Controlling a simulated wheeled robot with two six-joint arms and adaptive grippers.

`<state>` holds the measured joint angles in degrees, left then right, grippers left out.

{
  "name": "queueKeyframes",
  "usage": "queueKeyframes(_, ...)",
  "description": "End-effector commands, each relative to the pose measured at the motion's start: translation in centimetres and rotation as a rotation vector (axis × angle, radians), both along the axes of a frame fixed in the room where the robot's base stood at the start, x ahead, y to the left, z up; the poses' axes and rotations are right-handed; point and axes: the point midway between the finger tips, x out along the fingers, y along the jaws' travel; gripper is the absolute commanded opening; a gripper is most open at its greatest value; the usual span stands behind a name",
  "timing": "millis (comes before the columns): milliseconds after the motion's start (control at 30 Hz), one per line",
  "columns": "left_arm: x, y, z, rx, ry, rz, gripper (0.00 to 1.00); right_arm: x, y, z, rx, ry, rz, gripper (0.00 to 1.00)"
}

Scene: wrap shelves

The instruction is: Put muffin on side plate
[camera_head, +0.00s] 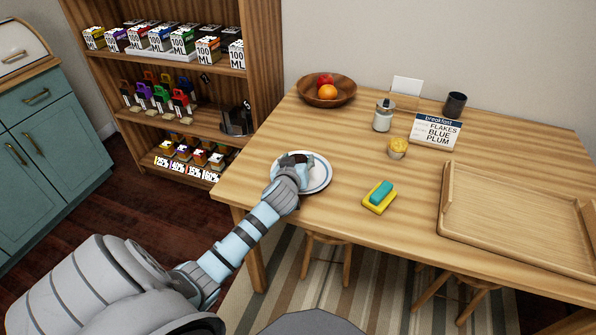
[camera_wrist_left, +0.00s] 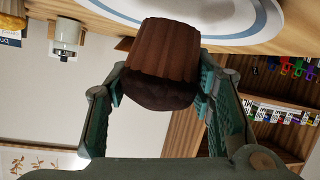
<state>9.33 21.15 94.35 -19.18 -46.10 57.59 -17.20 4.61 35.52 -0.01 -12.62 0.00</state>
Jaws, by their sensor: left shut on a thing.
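A dark brown muffin (camera_wrist_left: 162,50) is between the fingers of my left gripper (camera_wrist_left: 162,84), which is shut on it, in the left wrist view. The white side plate with a blue ring (camera_head: 322,176) lies on the table near its left end. It also shows at the top of the left wrist view (camera_wrist_left: 235,28). In the head view my left gripper (camera_head: 295,161) is over the left part of the plate and hides some of it. The gap between muffin and plate cannot be judged. My right gripper is not in view.
A wooden tray (camera_head: 520,222) fills the right. Shelves (camera_head: 268,50) stand behind left.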

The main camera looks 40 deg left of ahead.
Motion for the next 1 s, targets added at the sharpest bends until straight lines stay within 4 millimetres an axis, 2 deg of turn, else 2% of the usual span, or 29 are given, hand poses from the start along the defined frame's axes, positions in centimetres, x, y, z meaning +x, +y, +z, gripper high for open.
queueKeyframes(33,0.0,0.0,-1.5,-0.001,0.003,0.001,0.21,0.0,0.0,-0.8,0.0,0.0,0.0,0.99)
queueKeyframes(100,0.0,0.0,-2.6,0.0,0.002,0.0,0.21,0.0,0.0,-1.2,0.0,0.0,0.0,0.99)
queueKeyframes(433,0.0,0.0,-2.8,0.0,0.0,0.0,0.2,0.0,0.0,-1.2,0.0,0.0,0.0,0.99)
queueKeyframes(467,0.0,0.0,-2.9,-0.001,0.001,0.0,0.5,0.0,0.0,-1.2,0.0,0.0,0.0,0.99)
queueKeyframes(567,0.0,0.0,-2.8,-0.001,0.001,0.0,0.66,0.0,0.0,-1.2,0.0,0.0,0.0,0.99)
queueKeyframes(600,0.0,0.0,-2.8,-0.001,0.001,0.0,0.69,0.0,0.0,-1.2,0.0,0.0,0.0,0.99)
queueKeyframes(1000,-0.4,-0.2,-2.2,0.0,0.002,0.0,0.69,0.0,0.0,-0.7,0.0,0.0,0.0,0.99)
